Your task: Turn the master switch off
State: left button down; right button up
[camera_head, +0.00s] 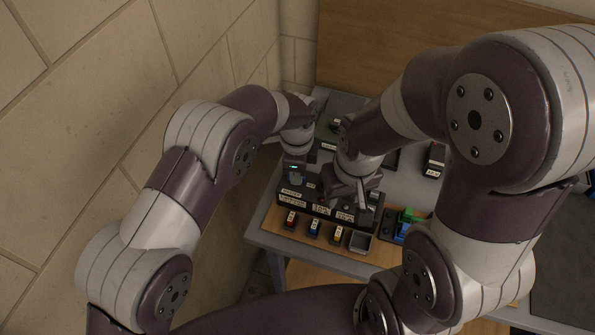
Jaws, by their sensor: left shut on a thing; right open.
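A black control panel (318,209) with white labels stands near the front edge of the grey table. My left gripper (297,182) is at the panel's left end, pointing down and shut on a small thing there. That thing is mostly hidden by the gripper; from its place on the panel it looks like the master switch, but its position, on or off, cannot be read. My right gripper (362,200) is open and empty above the right part of the panel, and hides some of its top.
A green and blue item (408,222) lies to the right. A dark labelled block (435,159) stands farther back. A stone wall rises at left.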

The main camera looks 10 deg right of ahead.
pick_arm(q)
jog(key=shift+w+r+m, duration=0.15)
jog(key=shift+r+m, duration=0.1)
jog(key=shift+m, duration=0.75)
jog(key=c, duration=1.1)
grip_release()
jog(key=shift+a, duration=0.1)
jog(key=shift+f, duration=0.1)
jog(key=shift+r+b, duration=0.2)
jog(key=shift+b, duration=0.1)
notch_tip(320, 180, up, 4)
jog(key=shift+r, duration=0.1)
notch_tip(320, 180, up, 8)
jog(key=p, duration=0.6)
jog(key=shift+r+p, duration=0.1)
jog(key=shift+p, duration=0.2)
